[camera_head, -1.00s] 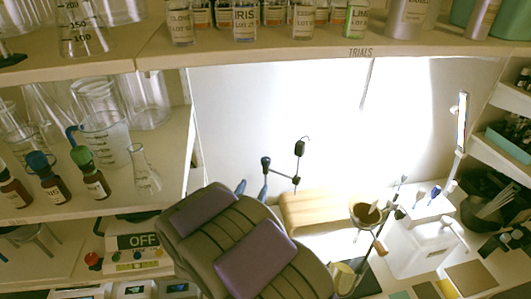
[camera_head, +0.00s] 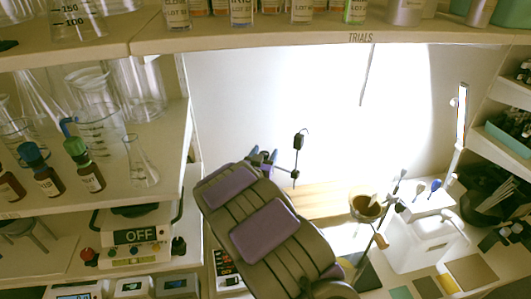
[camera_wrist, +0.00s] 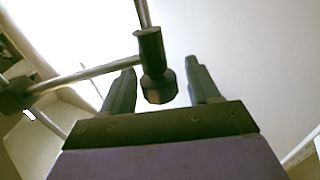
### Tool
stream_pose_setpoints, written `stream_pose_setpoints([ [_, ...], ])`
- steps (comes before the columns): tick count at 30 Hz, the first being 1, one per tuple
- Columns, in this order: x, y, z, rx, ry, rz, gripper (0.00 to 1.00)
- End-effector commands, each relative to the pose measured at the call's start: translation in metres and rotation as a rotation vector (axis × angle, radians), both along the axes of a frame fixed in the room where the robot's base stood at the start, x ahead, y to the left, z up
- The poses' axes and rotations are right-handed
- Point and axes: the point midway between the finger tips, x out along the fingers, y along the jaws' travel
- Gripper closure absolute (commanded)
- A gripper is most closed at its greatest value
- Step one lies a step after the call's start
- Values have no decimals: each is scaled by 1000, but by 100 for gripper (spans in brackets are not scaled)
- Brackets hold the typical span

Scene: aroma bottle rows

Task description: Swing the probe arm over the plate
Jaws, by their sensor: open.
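The probe arm (camera_head: 296,158) is a thin metal rod assembly with black clamps, behind my gripper in the head view. In the wrist view its black joint (camera_wrist: 154,66) shows between my fingers, with a rod running left to another black clamp (camera_wrist: 14,95). My gripper (camera_head: 263,156) is open around that joint, with gaps on both sides; I cannot tell whether the joint is fully between the fingertips. A white device with an OFF display (camera_head: 135,237) stands lower left. Another lit device (camera_head: 228,270) is partly hidden by my arm; I cannot tell which bears the plate.
The upper shelf (camera_head: 330,36) with bottles crosses above. Glassware and dropper bottles (camera_head: 84,165) fill the left shelf. A wooden board (camera_head: 325,200), a bowl (camera_head: 366,205) and a white box (camera_head: 425,240) stand to the right. The lit back wall area (camera_head: 360,120) is mostly clear.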

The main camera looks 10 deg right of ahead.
Motion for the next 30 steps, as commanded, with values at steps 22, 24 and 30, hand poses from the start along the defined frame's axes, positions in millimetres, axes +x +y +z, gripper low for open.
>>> stream_pose_setpoints([
  [22,13,-6,1,0,-1,2,62],
  [24,14,-6,1,0,-1,2,69],
  [30,14,-6,1,-1,-2,3,88],
])
